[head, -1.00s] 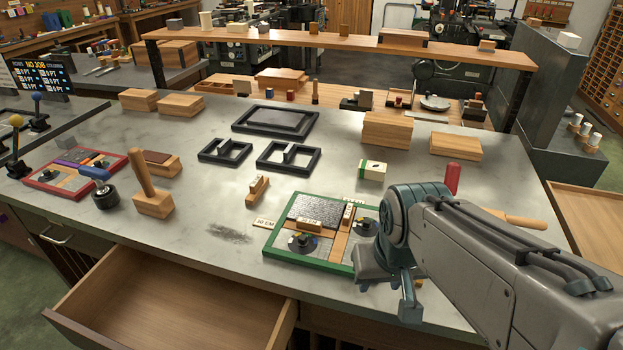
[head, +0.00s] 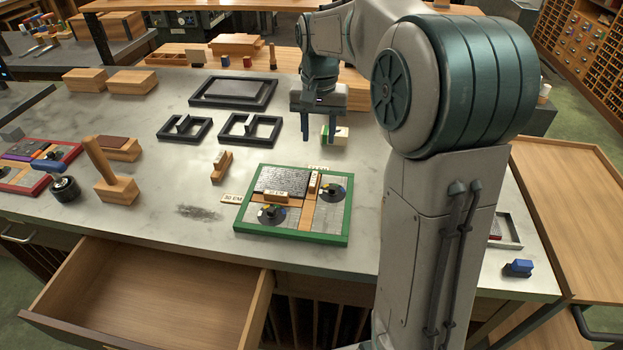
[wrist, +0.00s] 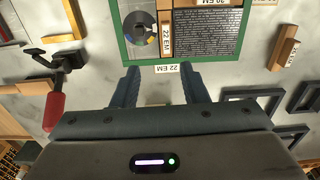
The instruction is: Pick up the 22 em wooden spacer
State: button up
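A small wooden spacer with a "22 EM" label (wrist: 166,36) stands in the green-framed forme (wrist: 184,60), beside the block of type. In the head view the spacer (head: 314,183) is at the forme's upper middle. A separate "22 EM" tag (wrist: 167,68) lies at the forme's near edge in the wrist view. My gripper (wrist: 161,72) is open and empty, its fingers pointing toward that tag and edge. In the head view my gripper (head: 319,130) is above the bench, behind the forme. Its height over the bench is hard to judge.
Black frames (head: 249,129) lie left of my gripper. A small wooden block (head: 221,165) stands left of the forme, and a cream-and-green box (head: 336,136) is close by my gripper. A red-handled tool (wrist: 54,108) is at left in the wrist view. An open drawer (head: 150,290) juts out in front.

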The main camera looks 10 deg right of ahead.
send_over(314, 177)
jog(key=f, duration=0.8)
jog(key=shift+s+d+f, duration=0.2)
jog(key=shift+s+d, duration=0.05)
jog(key=shift+s, duration=0.05)
jog(key=shift+w+a+f+p, duration=0.15)
jog(key=shift+f+p, duration=0.15)
jog(key=shift+f, duration=1.1)
jog(key=shift+w+a+f+p, duration=0.1)
jog(key=shift+f+p, duration=0.15)
jog(key=shift+f, duration=1.1)
jog(key=shift+c, duration=0.3)
grip_shut()
